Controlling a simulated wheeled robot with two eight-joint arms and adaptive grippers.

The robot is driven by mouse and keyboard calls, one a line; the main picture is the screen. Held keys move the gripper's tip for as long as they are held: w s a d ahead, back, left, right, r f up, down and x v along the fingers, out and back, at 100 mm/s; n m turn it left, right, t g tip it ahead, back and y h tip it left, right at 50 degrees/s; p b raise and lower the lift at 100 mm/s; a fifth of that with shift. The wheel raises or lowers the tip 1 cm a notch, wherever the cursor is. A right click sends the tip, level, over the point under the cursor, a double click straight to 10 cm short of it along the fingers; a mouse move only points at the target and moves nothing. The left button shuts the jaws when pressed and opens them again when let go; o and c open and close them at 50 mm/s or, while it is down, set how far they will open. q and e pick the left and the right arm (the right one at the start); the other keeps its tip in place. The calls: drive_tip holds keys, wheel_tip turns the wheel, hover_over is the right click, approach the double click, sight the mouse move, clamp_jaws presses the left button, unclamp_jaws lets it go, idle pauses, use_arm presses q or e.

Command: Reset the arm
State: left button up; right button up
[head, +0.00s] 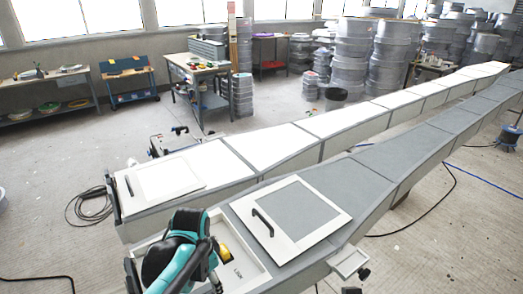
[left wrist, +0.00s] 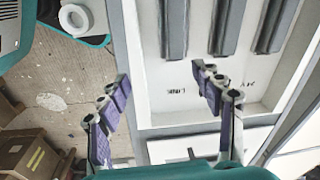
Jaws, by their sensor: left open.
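My left gripper (left wrist: 162,85) is open in the left wrist view, with nothing between its two purple-padded fingers. Its fingers are over the near left part of a white recessed tray (left wrist: 155,105) that holds several grey bars (left wrist: 228,25) and bears dark lettering. I cannot tell the height above it. In the head view a teal and black arm of mine reaches over a pale recess (head: 252,262) at the near end of the long moulds; its fingers are not clear there. A yellow item (head: 224,254) shows beside the arm. My right gripper is not in view.
Two long moulds, one white (head: 275,143) and one grey (head: 385,157), run to the back right, with handled panels (head: 155,181) at their near ends. A workbench (head: 197,71) and stacked grey drums (head: 352,60) stand behind.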

use_arm(q)
drive_tip(key=s+a+n+t, duration=0.1)
drive_tip(key=s+n, duration=0.1)
drive_tip(key=s+a+n+t+b, duration=0.1)
drive_tip(key=s+n+t, duration=0.1)
drive_tip(key=s+n, duration=0.1)
drive_tip(key=s+a+n+t+b, duration=0.1)
drive_tip(key=s+n+t, duration=0.1)
drive_tip(key=s+n, duration=0.1)
drive_tip(key=shift+r, duration=0.4)
drive_tip(key=shift+s+a+f+n+t+b, duration=0.15)
drive_tip(key=shift+s+n+t+b, duration=0.15)
drive_tip(key=shift+n+t, duration=0.35)
